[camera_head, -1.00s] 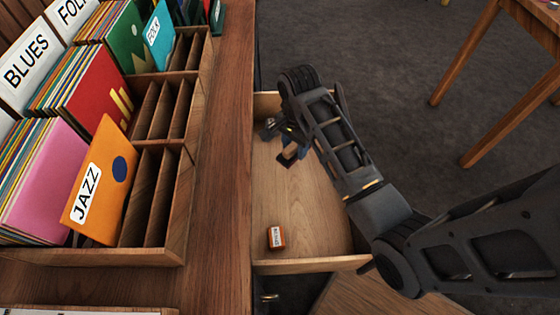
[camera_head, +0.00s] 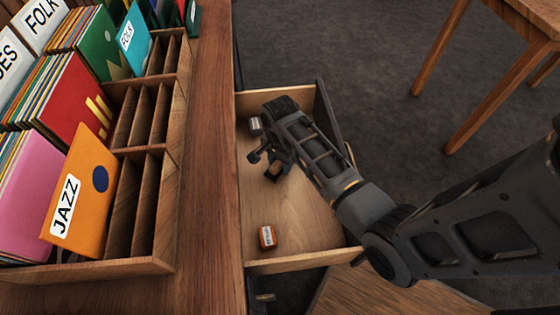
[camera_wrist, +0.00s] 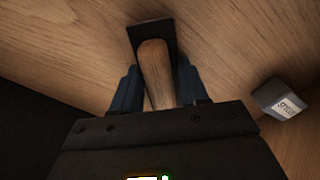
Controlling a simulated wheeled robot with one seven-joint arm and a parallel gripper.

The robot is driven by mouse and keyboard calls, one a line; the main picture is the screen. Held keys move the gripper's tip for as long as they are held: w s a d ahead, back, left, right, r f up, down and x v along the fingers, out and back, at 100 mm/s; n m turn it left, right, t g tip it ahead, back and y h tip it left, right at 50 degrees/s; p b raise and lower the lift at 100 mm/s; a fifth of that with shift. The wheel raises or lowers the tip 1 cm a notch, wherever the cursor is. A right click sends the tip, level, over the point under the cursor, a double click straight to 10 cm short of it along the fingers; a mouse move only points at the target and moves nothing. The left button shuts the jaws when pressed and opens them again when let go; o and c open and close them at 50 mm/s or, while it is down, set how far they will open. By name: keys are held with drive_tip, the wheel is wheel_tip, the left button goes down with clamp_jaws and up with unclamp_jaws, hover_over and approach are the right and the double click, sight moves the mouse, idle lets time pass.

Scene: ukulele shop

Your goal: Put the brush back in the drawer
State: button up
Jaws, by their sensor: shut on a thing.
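The open drawer (camera_head: 295,226) is pulled out from the wooden counter, its pale wood floor showing in the head view. My gripper (camera_head: 272,165) is inside the drawer's outline, over its floor. In the wrist view, my gripper (camera_wrist: 157,92) is shut on the brush (camera_wrist: 155,62), which has a rounded wooden handle and a dark, flat end. The brush's end (camera_head: 274,170) also shows below the fingers in the head view. The brush is close to the drawer floor; I cannot tell if it touches. The brush's lower part is hidden by my gripper.
A small orange box (camera_head: 267,237) lies near the drawer's front-left corner. A grey labelled box (camera_head: 255,125) sits near its far-left corner and shows in the wrist view (camera_wrist: 281,101). A record rack (camera_head: 120,265) stands left on the counter. A wooden table (camera_head: 530,22) stands right.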

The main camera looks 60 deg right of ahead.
drive_tip(key=shift+f, duration=0.15)
drive_tip(key=o, duration=1)
